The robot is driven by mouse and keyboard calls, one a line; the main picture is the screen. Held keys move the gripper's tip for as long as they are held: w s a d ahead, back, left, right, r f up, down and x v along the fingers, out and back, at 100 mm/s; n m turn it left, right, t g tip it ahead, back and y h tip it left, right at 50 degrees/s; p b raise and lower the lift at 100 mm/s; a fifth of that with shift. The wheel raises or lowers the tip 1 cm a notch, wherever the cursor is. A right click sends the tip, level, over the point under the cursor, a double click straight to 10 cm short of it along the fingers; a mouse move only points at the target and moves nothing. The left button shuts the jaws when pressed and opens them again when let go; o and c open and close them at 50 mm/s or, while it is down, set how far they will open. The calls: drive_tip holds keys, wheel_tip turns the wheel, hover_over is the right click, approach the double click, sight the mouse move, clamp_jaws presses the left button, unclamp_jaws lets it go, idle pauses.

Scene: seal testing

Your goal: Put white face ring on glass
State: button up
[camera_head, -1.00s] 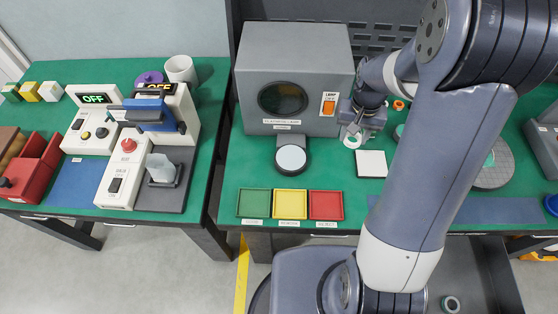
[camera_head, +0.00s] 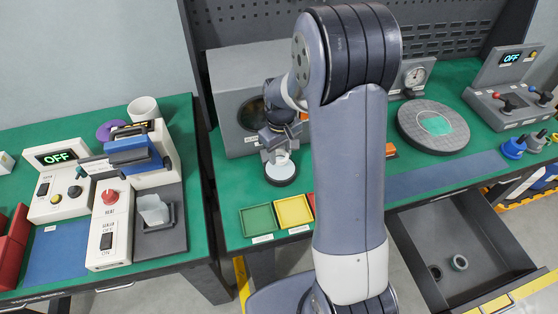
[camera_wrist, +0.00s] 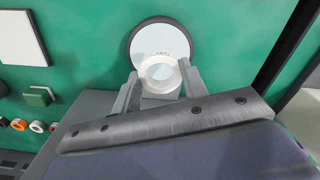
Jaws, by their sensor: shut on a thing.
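The white face ring (camera_wrist: 146,86) is held between the two fingers of my gripper (camera_wrist: 159,76) in the wrist view. The glass (camera_wrist: 150,35) is a pale round disc with a black rim, just beyond the ring, which overlaps its near part in the picture. In the head view my gripper (camera_head: 277,154) is over the glass (camera_head: 281,171), in front of the grey lamp box. The ring appears above the glass; I cannot tell how large the gap is, or whether they touch. My gripper hides part of the glass in the head view.
The grey lamp box (camera_head: 228,105) stands close behind the gripper. Green (camera_head: 258,219) and yellow (camera_head: 293,211) trays lie in front. In the wrist view a white square plate (camera_wrist: 20,38) and several small rings (camera_wrist: 37,126) lie to the left. An open drawer (camera_head: 455,235) is at right.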

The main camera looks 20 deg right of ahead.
sight(280, 168)
drive_tip(key=shift+f, duration=1.9)
drive_tip(key=shift+f, duration=0.2)
drive_tip(key=o, duration=1.1)
drive_tip(key=shift+r, duration=0.15)
wheel_tip(280, 168, up, 12)
drive_tip(key=shift+r+b, duration=0.1)
drive_tip(key=shift+b, duration=0.3)
